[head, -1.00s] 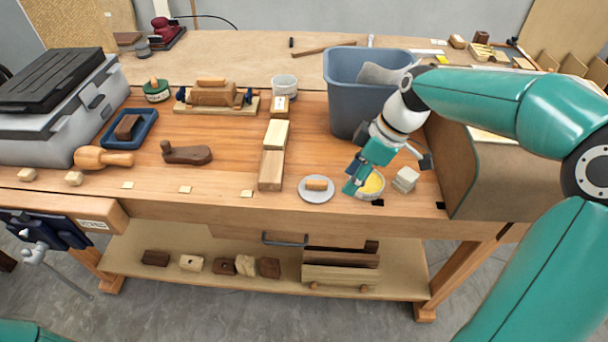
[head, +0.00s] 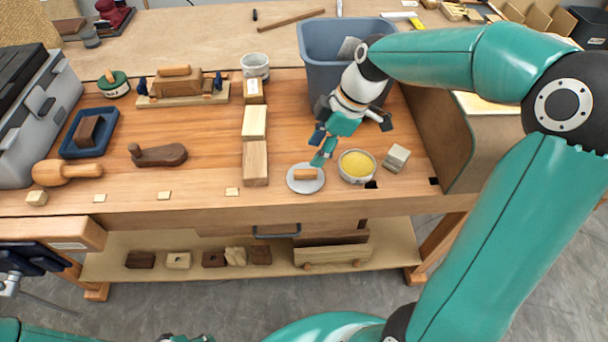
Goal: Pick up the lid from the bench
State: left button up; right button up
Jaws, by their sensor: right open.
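The lid (head: 296,186) is a pale grey round disc with a small wooden grip on top. It lies flat near the bench's front edge, just left of an open tin (head: 357,167) with yellow contents. My right gripper (head: 321,153) is open and empty, its fingers pointing down just above and behind the right side of the lid. I cannot tell whether a fingertip touches the grip.
A blue-grey bin (head: 318,45) stands close behind my right gripper. A small pale block (head: 396,157) is right of the tin, and wooden blocks (head: 255,160) lie left of the lid. A brown curved panel (head: 440,140) stands at right.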

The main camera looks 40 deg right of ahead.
aim_at(306, 171)
jog(key=shift+s+p+x, duration=0.15)
jog(key=shift+p+x, duration=0.15)
jog(key=shift+x, duration=1.5)
jog(key=shift+s+p+x, duration=0.1)
jog(key=shift+p+x, duration=0.2)
jog(key=shift+x, duration=1.5)
grip_shut()
